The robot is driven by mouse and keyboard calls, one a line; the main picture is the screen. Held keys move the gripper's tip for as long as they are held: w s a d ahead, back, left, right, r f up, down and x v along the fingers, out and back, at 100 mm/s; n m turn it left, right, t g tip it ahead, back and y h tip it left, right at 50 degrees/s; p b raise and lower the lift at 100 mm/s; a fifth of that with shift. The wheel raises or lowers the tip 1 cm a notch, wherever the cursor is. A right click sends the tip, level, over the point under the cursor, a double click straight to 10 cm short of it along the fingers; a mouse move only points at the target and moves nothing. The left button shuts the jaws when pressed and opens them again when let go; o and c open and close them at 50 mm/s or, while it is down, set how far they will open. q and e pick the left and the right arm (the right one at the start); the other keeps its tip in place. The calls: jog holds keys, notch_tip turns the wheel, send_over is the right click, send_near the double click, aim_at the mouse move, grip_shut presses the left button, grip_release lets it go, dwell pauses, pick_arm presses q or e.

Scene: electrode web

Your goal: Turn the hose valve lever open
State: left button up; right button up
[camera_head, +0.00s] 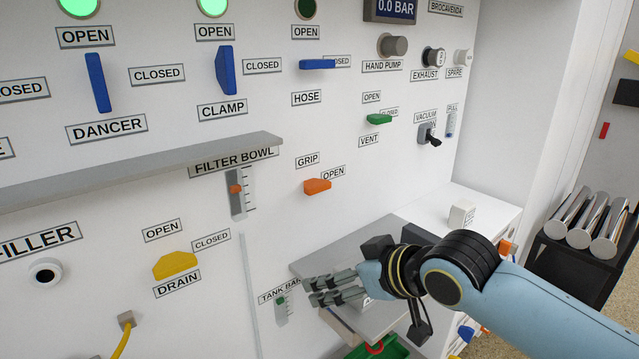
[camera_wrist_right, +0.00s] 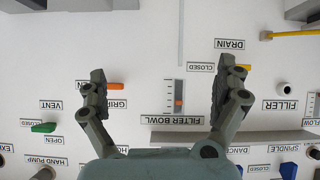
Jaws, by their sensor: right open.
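The hose valve lever (camera_head: 317,64) is a blue bar on the white panel in the head view. It lies horizontal, pointing right at its CLOSED label, with the HOSE label (camera_head: 306,98) below and an OPEN label (camera_head: 305,32) above. My right gripper (camera_head: 309,291) is well below the lever, in front of the lower panel and apart from it. Its fingers are spread and empty, as the right wrist view (camera_wrist_right: 161,78) also shows. I cannot make out the hose lever in the wrist view. My left gripper is not in view.
A grey ledge (camera_head: 130,173) juts out at left. The blue clamp lever (camera_head: 225,70), green vent lever (camera_head: 379,119), orange grip lever (camera_head: 317,186) and hand pump knob (camera_head: 392,46) surround the hose lever. A grey shelf (camera_head: 350,245) is beside my gripper.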

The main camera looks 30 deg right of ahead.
jog(key=w+d+r+t+y, duration=0.1)
jog(key=w+d+r+t, duration=0.45)
jog(key=w+r, duration=0.65)
jog(key=t, duration=0.6)
send_near(322, 67)
jog(key=shift+m, duration=0.4)
jog(key=p+x, duration=0.1)
jog(key=x, duration=0.8)
jog(key=shift+w+r, duration=0.15)
jog(key=shift+w, duration=0.2)
jog(key=shift+w+a+p, duration=0.1)
jog(key=shift+w+p, duration=0.25)
jog(key=shift+w, duration=0.2)
jog(key=c, duration=1.1)
jog(key=shift+c, duration=0.2)
